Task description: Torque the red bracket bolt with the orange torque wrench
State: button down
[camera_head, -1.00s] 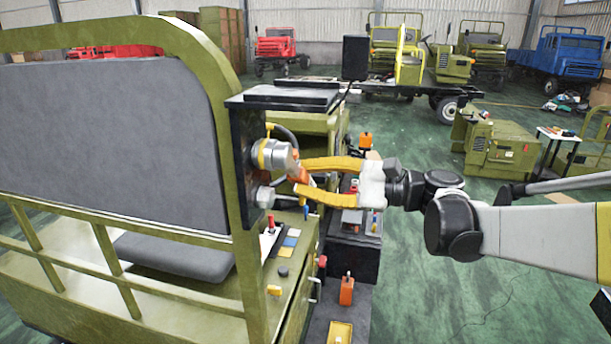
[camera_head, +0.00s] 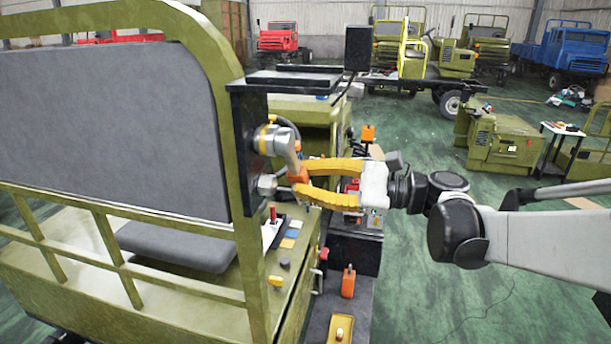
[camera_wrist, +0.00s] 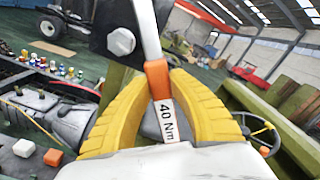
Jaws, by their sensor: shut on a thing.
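The torque wrench's orange handle (camera_head: 299,176) is between the yellow fingers of my gripper (camera_head: 301,180), which is shut on it. Its grey shaft runs up to a round silver head with a yellow ring (camera_head: 272,140), seated against the black bracket (camera_head: 243,165) on the olive frame. In the wrist view, the orange collar (camera_wrist: 157,78) and a white "40 Nm" label (camera_wrist: 168,120) show between the fingers (camera_wrist: 160,100). A silver hex bolt (camera_wrist: 120,41) is on the bracket beside the shaft; it also shows below the wrench head (camera_head: 266,184). No red bolt is visible; the head hides what is under it.
An olive panel with coloured switches (camera_head: 285,245) lies below the gripper. A grey seat (camera_head: 180,245) is at left. Green floor (camera_head: 470,300) is open at right.

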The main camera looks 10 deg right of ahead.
jog(key=shift+s+f+m, duration=0.15)
jog(key=shift+s+m, duration=0.05)
jog(key=shift+m, duration=0.1)
jog(key=shift+a, duration=0.1)
jog(key=shift+s+a+f+m, duration=0.1)
jog(key=shift+s+f+m, duration=0.05)
jog(key=shift+s+m, duration=0.2)
jog(key=shift+w, duration=0.1)
jog(key=shift+w+d+r+n, duration=0.2)
jog(key=shift+w+r+n, duration=0.2)
jog(key=shift+n, duration=0.2)
jog(key=shift+w+d+r+n, duration=0.15)
jog(key=shift+w+r+n, duration=0.15)
jog(key=shift+w+n, duration=0.25)
jog(key=shift+s+d, duration=0.1)
jog(key=shift+d, duration=0.15)
jog(key=shift+v, duration=1.3)
